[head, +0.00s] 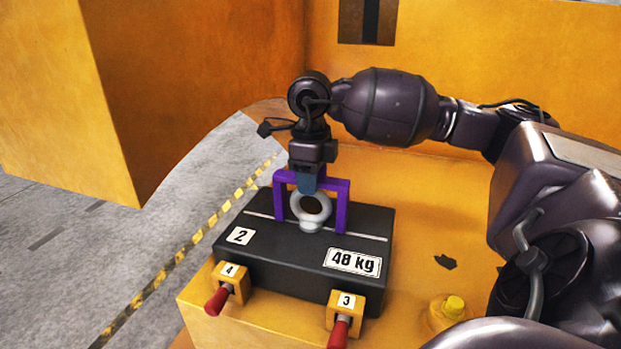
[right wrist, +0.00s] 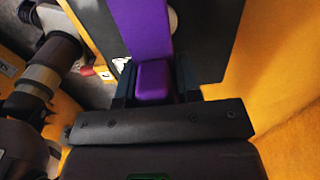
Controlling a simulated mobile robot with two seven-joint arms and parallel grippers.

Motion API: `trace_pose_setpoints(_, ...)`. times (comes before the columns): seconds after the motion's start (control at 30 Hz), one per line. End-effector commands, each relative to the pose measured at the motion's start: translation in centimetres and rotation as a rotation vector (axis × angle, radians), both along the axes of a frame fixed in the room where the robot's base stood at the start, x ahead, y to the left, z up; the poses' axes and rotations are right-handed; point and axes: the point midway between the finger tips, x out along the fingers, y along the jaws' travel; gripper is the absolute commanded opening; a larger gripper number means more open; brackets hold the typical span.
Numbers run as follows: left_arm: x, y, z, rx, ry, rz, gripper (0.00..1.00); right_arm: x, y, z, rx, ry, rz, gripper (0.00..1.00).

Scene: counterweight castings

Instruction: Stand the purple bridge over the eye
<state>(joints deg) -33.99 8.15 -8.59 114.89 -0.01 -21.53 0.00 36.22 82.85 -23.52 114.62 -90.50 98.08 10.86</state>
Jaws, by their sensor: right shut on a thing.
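The purple bridge (head: 342,205) is upright on the dark casting marked 48 kg (head: 300,260), one leg on each side of the pale ring-shaped eye (head: 301,217). Its feet appear to meet the casting's top along the white line; a tiny gap cannot be ruled out. My right gripper (head: 306,182) points down and is shut on the bridge's top bar, above the eye. In the right wrist view the purple bridge (right wrist: 143,30) lies between the dark fingers (right wrist: 155,85), and a bit of the pale eye (right wrist: 173,20) shows beside it. My left gripper is not in view.
The casting rests on a yellow ledge (head: 420,240). Red-handled clamps numbered 4 (head: 229,280) and 3 (head: 345,312) stand at its front. A yellow knob (head: 453,306) is at right. A yellow wall stands behind, and a large yellow block (head: 60,90) at upper left.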

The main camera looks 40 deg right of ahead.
Motion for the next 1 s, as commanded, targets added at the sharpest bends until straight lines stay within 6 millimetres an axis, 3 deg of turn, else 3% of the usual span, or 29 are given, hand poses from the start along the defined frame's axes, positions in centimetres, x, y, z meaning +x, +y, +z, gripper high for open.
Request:
trace_pose_setpoints(0.5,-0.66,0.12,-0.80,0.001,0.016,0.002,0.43,0.01,-0.01,-0.58,0.000,0.000,0.000,0.00)
trace_pose_setpoints(0.53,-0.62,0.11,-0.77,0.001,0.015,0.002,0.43,0.01,-0.01,-0.55,0.000,-0.001,0.000,0.35)
trace_pose_setpoints(0.7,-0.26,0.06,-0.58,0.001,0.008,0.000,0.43,0.01,-0.01,-0.52,0.000,-0.001,0.000,0.61)
trace_pose_setpoints(1.0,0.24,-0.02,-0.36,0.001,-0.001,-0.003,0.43,-0.01,-0.01,-0.59,0.000,0.001,0.000,0.61)
